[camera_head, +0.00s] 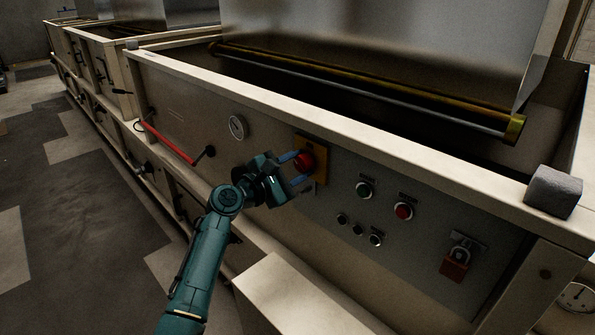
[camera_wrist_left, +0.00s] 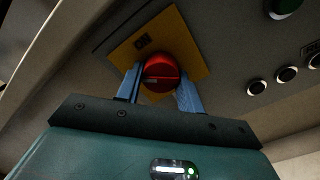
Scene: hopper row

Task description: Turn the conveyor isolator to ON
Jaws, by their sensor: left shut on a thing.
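The conveyor isolator is a round red knob (camera_head: 305,160) on a yellow plate (camera_head: 321,161) on the grey panel of the hopper. My left gripper (camera_head: 297,169) reaches it from the left, with its two blue fingers on either side of the knob. In the left wrist view the red knob (camera_wrist_left: 161,73) sits between the fingertips, and the gripper is shut on it. The yellow plate (camera_wrist_left: 189,38) carries a dark label, whose lettering appears to include ON. A pale mark shows on the knob's face. My right gripper is not in view.
Right of the isolator are a green button (camera_head: 364,189), a red button (camera_head: 403,211), several small dark buttons and a red padlocked lockout (camera_head: 455,264). A grey block (camera_head: 553,191) rests on the rim.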

